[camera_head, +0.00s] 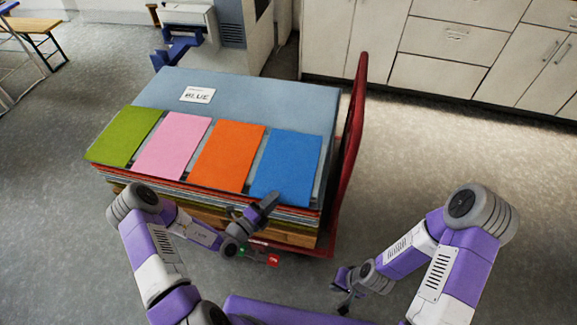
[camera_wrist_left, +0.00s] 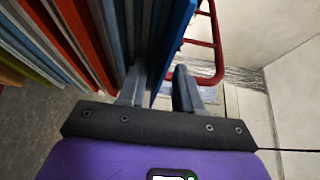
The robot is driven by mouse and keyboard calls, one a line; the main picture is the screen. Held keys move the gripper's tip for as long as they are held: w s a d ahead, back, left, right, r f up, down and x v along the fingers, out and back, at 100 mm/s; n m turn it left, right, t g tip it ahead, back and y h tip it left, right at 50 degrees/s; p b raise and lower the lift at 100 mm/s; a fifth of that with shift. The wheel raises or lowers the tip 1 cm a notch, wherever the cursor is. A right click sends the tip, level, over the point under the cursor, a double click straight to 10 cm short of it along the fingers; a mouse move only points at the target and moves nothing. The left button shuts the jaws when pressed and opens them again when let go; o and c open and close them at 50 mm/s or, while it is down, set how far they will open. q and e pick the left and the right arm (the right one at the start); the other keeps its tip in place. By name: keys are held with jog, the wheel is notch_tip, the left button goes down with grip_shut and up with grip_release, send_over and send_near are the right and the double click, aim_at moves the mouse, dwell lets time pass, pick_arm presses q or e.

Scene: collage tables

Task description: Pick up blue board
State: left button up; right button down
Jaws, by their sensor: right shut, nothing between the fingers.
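The blue board (camera_head: 287,165) lies flat at the right end of a row of coloured boards on top of a stack. A small white card reading BLUE (camera_head: 197,95) lies on the grey-blue sheet behind the row. My left gripper (camera_head: 264,204) is at the near edge of the blue board. In the left wrist view the blue board (camera_wrist_left: 173,48) shows edge-on between the fingers of my left gripper (camera_wrist_left: 158,75), which are apart. A gap shows between the board and the right finger. My right gripper (camera_head: 343,302) is shut and empty, low in front of the cart.
Green (camera_head: 124,136), pink (camera_head: 172,146) and orange (camera_head: 228,156) boards lie left of the blue one. The stack rests on a cart with a red handle (camera_head: 349,155) close on its right. Cabinets (camera_head: 440,45) stand behind. The floor at right is clear.

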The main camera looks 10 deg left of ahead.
pick_arm(q)
jog(key=shift+w+d, duration=0.35)
jog(key=shift+w, duration=0.25)
grip_shut()
